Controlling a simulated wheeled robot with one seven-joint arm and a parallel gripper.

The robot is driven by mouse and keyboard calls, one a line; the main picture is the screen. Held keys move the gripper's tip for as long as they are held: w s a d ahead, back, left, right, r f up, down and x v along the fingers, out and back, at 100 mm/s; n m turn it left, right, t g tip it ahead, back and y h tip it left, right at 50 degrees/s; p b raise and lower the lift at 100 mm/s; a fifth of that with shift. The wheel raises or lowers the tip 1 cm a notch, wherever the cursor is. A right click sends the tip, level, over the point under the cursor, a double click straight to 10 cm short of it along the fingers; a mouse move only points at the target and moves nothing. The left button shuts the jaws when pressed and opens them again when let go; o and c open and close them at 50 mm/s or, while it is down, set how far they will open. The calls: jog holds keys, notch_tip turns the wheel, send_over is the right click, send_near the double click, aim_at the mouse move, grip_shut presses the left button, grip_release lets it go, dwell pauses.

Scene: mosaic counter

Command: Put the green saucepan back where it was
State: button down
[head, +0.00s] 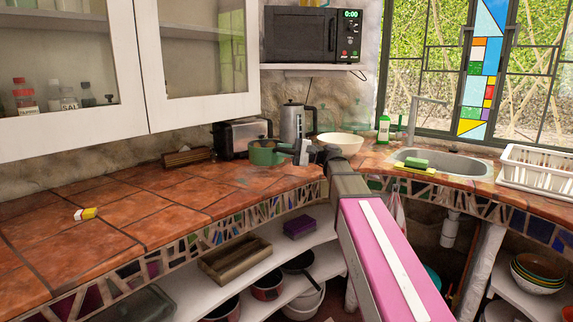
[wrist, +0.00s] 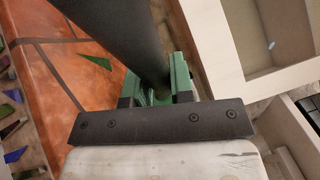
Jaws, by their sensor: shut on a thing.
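The green saucepan (head: 266,156) shows in the head view towards the back of the tiled counter (head: 160,200), in front of the toaster and kettle. It looks upright, with its dark handle pointing right. My gripper (head: 298,151) is at the handle's end and shut on it. In the wrist view the dark handle (wrist: 118,38) runs down between the fingers of my gripper (wrist: 155,90), with green surfaces beside it. My gripper hides part of the handle. I cannot tell whether the pan's base touches the counter.
A toaster (head: 242,138) and a kettle (head: 293,122) stand close behind the pan. A cream bowl (head: 341,143) is to the right, before the sink (head: 440,165). A wooden rack (head: 187,157) lies left. A yellow-and-white block (head: 86,214) sits on the mostly clear left counter.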

jog(key=shift+w+d+f, duration=0.2)
jog(key=shift+f, duration=0.65)
jog(key=shift+w+d+f, duration=0.2)
jog(key=shift+d+f, duration=0.05)
jog(key=shift+f, duration=0.55)
jog(key=shift+w+d+f, duration=0.2)
jog(key=shift+f, duration=0.75)
jog(key=c, duration=1)
grip_release()
